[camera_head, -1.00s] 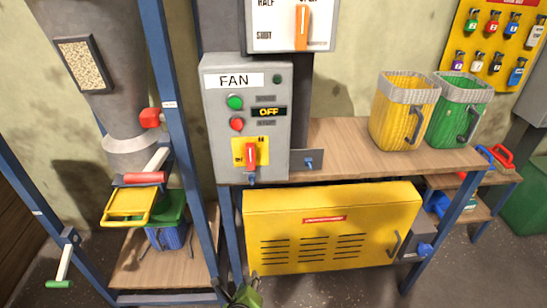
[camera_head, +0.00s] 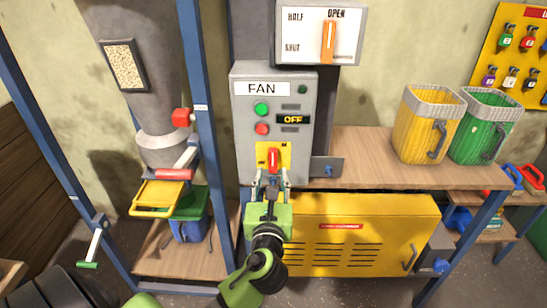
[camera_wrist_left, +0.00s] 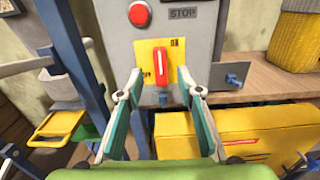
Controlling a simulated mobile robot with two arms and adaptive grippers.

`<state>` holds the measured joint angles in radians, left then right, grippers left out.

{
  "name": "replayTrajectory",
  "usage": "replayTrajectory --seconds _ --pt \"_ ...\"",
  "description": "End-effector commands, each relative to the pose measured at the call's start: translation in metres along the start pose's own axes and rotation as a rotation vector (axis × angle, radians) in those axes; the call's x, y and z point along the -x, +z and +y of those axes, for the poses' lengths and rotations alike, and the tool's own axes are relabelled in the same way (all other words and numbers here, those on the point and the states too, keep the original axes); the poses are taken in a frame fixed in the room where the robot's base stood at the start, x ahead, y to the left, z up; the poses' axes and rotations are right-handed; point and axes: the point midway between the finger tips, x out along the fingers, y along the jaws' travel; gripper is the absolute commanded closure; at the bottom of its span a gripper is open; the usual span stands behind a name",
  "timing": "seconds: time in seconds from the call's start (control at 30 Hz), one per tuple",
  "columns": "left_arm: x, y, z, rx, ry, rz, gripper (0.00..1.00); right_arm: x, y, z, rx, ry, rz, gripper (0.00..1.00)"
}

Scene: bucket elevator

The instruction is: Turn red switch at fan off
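The grey fan box (camera_head: 274,78) carries a green button, a red button and a display reading OFF. Below them the red switch (camera_head: 273,159) sits upright on a yellow plate (camera_head: 262,150); the wrist view also shows the red switch (camera_wrist_left: 161,68) upright, with ON at the plate's upper right. My left gripper (camera_head: 272,178) is just below and in front of the switch. In the wrist view the left gripper (camera_wrist_left: 162,85) has its fingers spread on either side of the switch, with nothing between them. Whether they touch the plate cannot be told. My right gripper does not show.
A blue post (camera_head: 207,120) stands left of the fan box. A wooden shelf (camera_head: 365,150) with a yellow bucket (camera_head: 425,125) and a green bucket (camera_head: 485,128) lies to the right. A yellow cabinet (camera_head: 365,255) is below. A HALF/OPEN/SHUT panel (camera_head: 300,40) is above.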

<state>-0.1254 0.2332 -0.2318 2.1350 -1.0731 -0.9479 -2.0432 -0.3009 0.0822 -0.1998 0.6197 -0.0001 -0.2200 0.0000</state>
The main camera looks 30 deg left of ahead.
Motion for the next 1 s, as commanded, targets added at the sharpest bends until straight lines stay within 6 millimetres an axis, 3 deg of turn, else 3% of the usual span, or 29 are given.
replayTrajectory --seconds 0.1,0.3,0.5,0.77,0.9,1.0 --pt "-0.027 0.003 0.0 0.0 0.001 -0.001 0.67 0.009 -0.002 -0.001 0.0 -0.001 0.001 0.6" --pt "-0.058 0.001 0.0 0.001 0.0 0.001 0.67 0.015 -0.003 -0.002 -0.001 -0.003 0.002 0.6" --pt "-0.071 -0.001 0.0 0.001 0.0 0.002 0.67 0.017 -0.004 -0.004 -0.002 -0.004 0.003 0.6" --pt "-0.072 -0.001 0.0 0.002 0.0 0.002 0.67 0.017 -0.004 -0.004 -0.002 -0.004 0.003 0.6" --pt "-0.072 -0.001 0.0 0.002 0.0 0.002 0.98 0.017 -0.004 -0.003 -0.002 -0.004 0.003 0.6" --pt "-0.072 -0.001 0.0 0.002 0.0 0.002 1.0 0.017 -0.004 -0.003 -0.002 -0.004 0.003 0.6"
